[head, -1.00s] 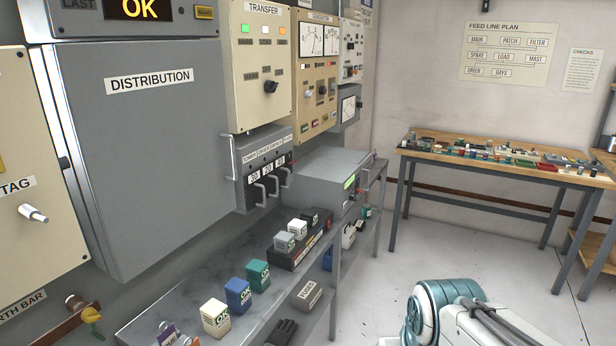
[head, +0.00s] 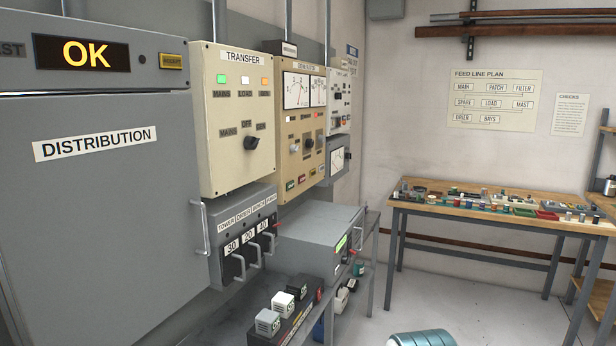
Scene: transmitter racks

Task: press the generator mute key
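The generator panel (head: 302,150) is a beige box on the left wall, just beyond the transfer panel. It has two white meters (head: 303,90) at the top, a dark rotary knob (head: 308,143), small lamps with one lit red, and a row of small coloured keys (head: 302,180) along its lower edge. The key labels are too small to read, so I cannot tell which is the mute key. My gripper is not in view. Only a teal and white part of my arm shows at the bottom edge, well apart from the panel.
The transfer panel (head: 237,118) and the grey distribution cabinet (head: 95,215) stand nearer on the left. Below the generator panel a grey box (head: 315,235) with a green display sits on the bench. A wooden table (head: 410,203) with small parts stands at the back right. Floor between is clear.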

